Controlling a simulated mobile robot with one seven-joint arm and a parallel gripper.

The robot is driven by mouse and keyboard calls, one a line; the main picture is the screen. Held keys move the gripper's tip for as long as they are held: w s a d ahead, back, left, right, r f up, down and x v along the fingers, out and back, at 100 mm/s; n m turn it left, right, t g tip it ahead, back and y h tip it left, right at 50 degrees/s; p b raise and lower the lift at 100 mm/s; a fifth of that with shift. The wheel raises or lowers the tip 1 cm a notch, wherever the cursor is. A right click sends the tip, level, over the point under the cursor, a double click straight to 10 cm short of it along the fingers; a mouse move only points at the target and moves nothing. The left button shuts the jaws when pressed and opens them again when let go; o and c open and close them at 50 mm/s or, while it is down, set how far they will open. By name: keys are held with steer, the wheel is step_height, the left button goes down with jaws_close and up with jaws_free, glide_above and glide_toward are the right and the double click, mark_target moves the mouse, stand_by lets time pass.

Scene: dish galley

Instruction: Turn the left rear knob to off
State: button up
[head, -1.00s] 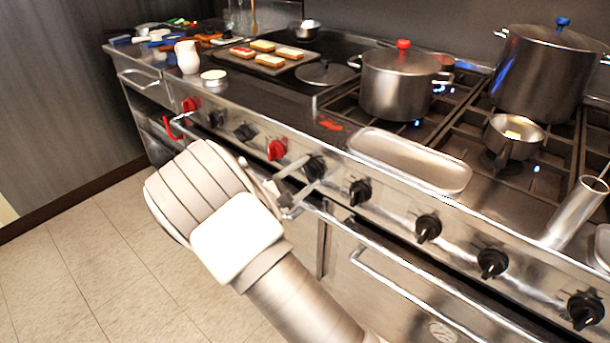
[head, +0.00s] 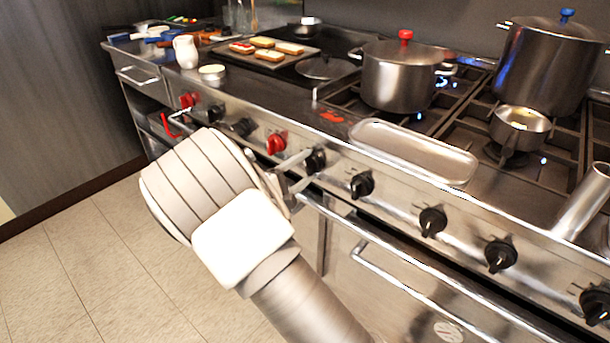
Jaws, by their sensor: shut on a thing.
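A row of knobs runs along the steel front panel of the range. My gripper (head: 303,169) is at the black knob (head: 317,161) just right of a red knob (head: 277,142). Its fingers are shut on that black knob, partly hiding it. Further black knobs (head: 361,184) (head: 432,222) (head: 501,256) sit to the right, apart from my gripper. I cannot tell from labels which knob is the left rear one. Blue flame shows beside the pot with the red lid handle (head: 398,78) and near the small saucepan (head: 520,127).
A long steel tray (head: 415,152) lies on the range's front ledge above the knobs. An oven handle bar (head: 420,283) juts out below. A large stockpot (head: 548,65) stands at the back right. A griddle pan with toasts (head: 262,62) is at left. The floor (head: 85,260) at left is clear.

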steer(key=m+b, duration=0.3)
steer(key=shift+m+b, duration=0.3)
steer(key=shift+b, duration=0.05)
stand_by(0.4)
steer(key=o, duration=1.3)
steer(key=shift+o, duration=0.2)
steer(key=shift+s+a, duration=0.1)
steer(key=p+v, duration=0.4)
steer(key=v, duration=1.3)
steer(key=shift+s, duration=0.1)
